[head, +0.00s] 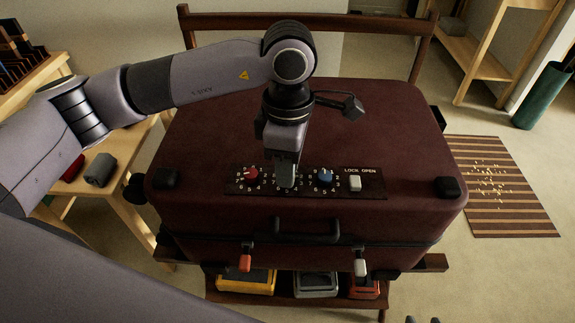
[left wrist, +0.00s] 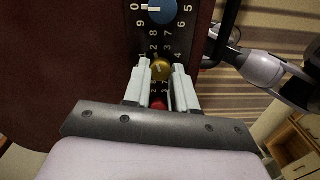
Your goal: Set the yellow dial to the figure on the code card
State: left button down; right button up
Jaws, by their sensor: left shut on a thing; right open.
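The maroon suitcase (head: 300,125) lies flat with a dark dial panel (head: 375,190) on its top near the front edge. My left gripper (head: 286,184) points down at the panel and is shut on the yellow dial (left wrist: 160,69), with a finger on each side of it. The gripper hides that dial in the head view. A red dial (head: 251,174) is to its left and a blue dial (head: 325,176) to its right. The figure the yellow dial points to is not readable. I see no code card. My right gripper (head: 423,321) barely shows at the bottom edge, open.
A white slider (head: 355,183) sits under the words LOCK OPEN. An orange latch (head: 245,262) and a white latch (head: 361,266) flank the handle (head: 307,230) on the front. Yellow, grey and red cases lie below. A side table (head: 125,165) stands left, a striped rug (head: 500,190) right.

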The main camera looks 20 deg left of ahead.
dwell(0.3)
pick_arm(q)
jog(key=c, duration=0.9)
grip_release()
jog(key=shift+r, duration=0.1)
notch_tip(320, 180, up, 7)
jog(key=shift+w+r+p, duration=0.1)
jog(key=shift+w+p, duration=0.05)
jog(key=shift+p, duration=0.25)
